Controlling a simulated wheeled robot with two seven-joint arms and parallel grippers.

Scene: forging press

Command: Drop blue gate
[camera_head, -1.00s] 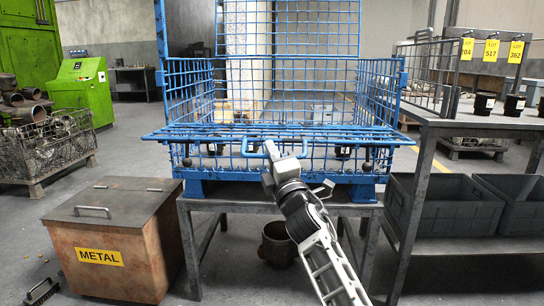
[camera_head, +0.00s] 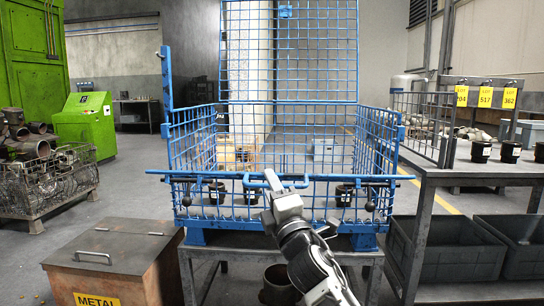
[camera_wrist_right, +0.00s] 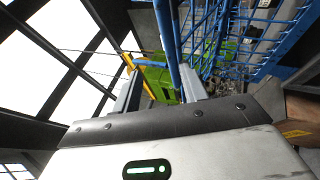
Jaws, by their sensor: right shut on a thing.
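A blue wire cage (camera_head: 292,113) stands on a metal table, its tall back panel upright. The blue gate (camera_head: 325,178) is at the cage's front and looks nearly edge-on, as a narrow band with a U-shaped handle (camera_head: 268,182); its exact tilt is hard to tell. My right gripper (camera_head: 277,191) is at this handle, shut on it. In the right wrist view, a blue bar (camera_wrist_right: 172,50) runs between the fingers of my right gripper (camera_wrist_right: 158,88). The fingers hide part of the handle. My left gripper is not in view.
Several dark cups (camera_head: 217,193) stand in the cage. A side table (camera_head: 490,172) with dark cups and grey bins (camera_head: 455,250) below is at the right. A green machine (camera_head: 85,125) stands at the back left.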

